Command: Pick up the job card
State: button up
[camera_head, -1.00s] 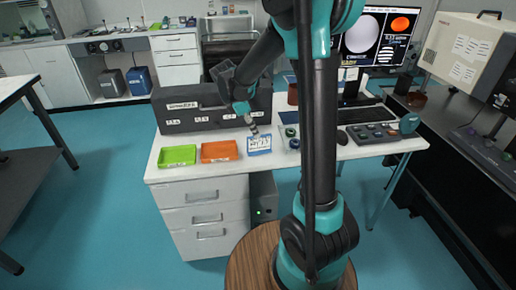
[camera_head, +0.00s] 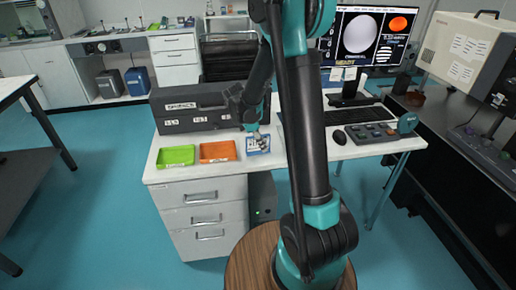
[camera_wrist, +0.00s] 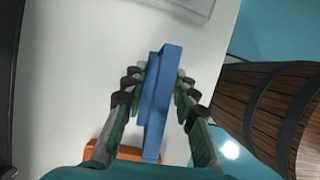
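The job card (camera_head: 263,149), a small white card with blue edging, is on the front part of the white desk, right of the orange tray. My gripper (camera_head: 255,135) is down at it and hides much of it. In the wrist view the card shows as a narrow blue slab (camera_wrist: 160,100), seen nearly edge-on. My gripper's fingers (camera_wrist: 160,80) stand on both sides of it, very close. I cannot tell whether both fingers press on it. No lift off the desk can be seen.
The orange tray (camera_head: 218,152) and the green tray (camera_head: 176,156) lie left of the card. A dark grey case (camera_head: 190,118) stands behind them. A keyboard (camera_head: 357,115), a mouse (camera_head: 339,137) and a control panel (camera_head: 371,133) are to the right. A round wooden barrel (camera_wrist: 270,110) shows below the desk edge.

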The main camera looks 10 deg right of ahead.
dwell(0.3)
grip_shut()
dwell(0.4)
